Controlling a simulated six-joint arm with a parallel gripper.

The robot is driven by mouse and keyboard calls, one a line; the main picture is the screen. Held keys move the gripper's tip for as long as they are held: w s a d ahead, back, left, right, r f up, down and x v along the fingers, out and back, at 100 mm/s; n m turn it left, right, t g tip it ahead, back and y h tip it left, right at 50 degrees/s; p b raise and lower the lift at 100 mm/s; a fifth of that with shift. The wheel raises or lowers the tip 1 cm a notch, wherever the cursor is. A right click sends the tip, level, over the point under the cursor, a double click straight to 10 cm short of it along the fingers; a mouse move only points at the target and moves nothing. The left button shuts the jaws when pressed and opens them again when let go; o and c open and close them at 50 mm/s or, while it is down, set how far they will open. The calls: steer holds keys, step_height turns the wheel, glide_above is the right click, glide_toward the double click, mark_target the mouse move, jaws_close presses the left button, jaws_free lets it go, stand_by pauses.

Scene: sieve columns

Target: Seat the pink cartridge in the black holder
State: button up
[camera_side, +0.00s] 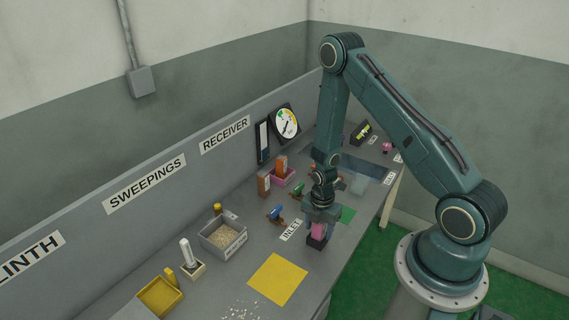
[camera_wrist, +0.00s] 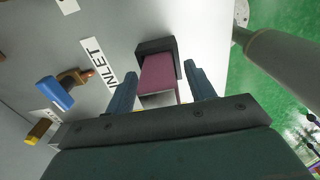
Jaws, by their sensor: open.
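The pink cartridge (camera_wrist: 158,75) stands in the black holder (camera_wrist: 157,46), with its lower end inside the holder's rim. In the side view the cartridge (camera_side: 318,229) shows above the black holder (camera_side: 316,241), near the table's front edge beside the INLET label. My gripper (camera_wrist: 163,82) is open, with one finger on each side of the cartridge and a gap visible to both. In the side view my gripper (camera_side: 320,216) is right over the cartridge and hides its top. I cannot tell how deep the cartridge sits.
A blue-handled valve (camera_wrist: 58,92) is left of the INLET label (camera_wrist: 95,63). A yellow mat (camera_side: 277,279), a bin of grains (camera_side: 223,237) and a yellow tray (camera_side: 160,297) lie to the left. A green patch (camera_side: 347,214) is close on the right. Loose grains lie near the front edge.

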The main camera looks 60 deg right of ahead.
steer(key=shift+r, duration=0.2)
steer(key=shift+r, duration=6)
steer(key=s+a+r+m+t, duration=0.1)
steer(key=a+r+m, duration=0.25)
steer(key=r, duration=0.65)
steer(key=s+a+r+m+t, duration=0.1)
steer(key=a+r+m+t, duration=0.15)
steer(key=r+m, duration=0.45)
steer(key=s+a+r+m+t, duration=0.1)
steer(key=s+a+r+m, duration=0.2)
steer(key=s+r, duration=0.3)
steer(key=s+a+r+m+t, duration=0.1)
steer(key=s+a+r+m, duration=0.2)
steer(key=s+r, duration=0.3)
steer(key=shift+r+m, duration=0.75)
steer(key=shift+r, duration=0.05)
